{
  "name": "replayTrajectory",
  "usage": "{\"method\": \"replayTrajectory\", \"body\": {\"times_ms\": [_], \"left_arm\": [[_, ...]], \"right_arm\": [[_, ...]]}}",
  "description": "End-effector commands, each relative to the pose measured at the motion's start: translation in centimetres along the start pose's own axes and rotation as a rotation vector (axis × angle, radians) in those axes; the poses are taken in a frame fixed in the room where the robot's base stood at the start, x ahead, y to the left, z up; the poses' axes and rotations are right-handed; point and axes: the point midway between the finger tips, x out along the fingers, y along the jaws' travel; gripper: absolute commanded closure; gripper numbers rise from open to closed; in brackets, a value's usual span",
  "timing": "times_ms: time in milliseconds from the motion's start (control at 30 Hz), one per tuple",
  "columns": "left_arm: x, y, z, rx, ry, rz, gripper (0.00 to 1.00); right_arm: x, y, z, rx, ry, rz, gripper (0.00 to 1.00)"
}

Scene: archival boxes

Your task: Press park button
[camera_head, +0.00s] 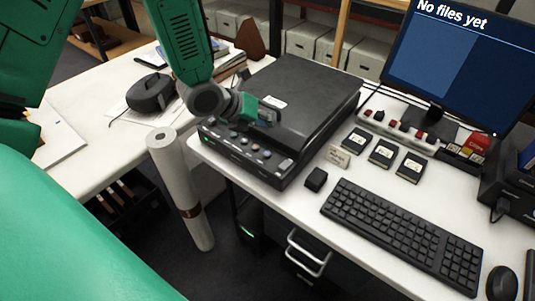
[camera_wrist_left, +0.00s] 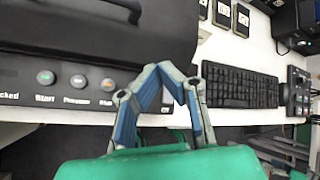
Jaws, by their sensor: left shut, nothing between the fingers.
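A black flatbed scanner (camera_head: 300,90) with its lid down stands on the white desk. Its front panel (camera_head: 245,150) carries a row of small round buttons. In the left wrist view the panel shows a green-lit button (camera_wrist_left: 46,77), a middle button (camera_wrist_left: 77,81) and an orange-lit button (camera_wrist_left: 107,84), with "Start" and "Preview" readable. I cannot read which one is park. My left gripper (camera_head: 270,118) is shut and empty, above the scanner's front part. In the left wrist view its fingertips (camera_wrist_left: 168,68) meet, right of the buttons. My right gripper is not in view.
A keyboard (camera_head: 400,236), a small black block (camera_head: 316,179) and several black cartridges (camera_head: 383,152) lie right of the scanner. A monitor (camera_head: 455,70) reading "No files yet" stands behind. A paper roll (camera_head: 180,190) stands upright left of the desk's front edge.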

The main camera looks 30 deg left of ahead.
Motion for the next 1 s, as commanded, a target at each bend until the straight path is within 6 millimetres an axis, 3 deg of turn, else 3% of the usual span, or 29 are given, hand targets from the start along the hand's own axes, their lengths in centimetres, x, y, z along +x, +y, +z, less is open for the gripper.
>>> {"method": "replayTrajectory", "body": {"times_ms": [500, 1000], "left_arm": [[5.0, 3.6, -3.7, 0.001, 0.001, 0.001, 1.00], [5.5, 4.0, -4.0, -0.001, 0.000, 0.000, 1.00]], "right_arm": [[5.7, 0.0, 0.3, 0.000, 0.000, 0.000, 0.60], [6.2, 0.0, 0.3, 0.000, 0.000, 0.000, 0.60]]}}
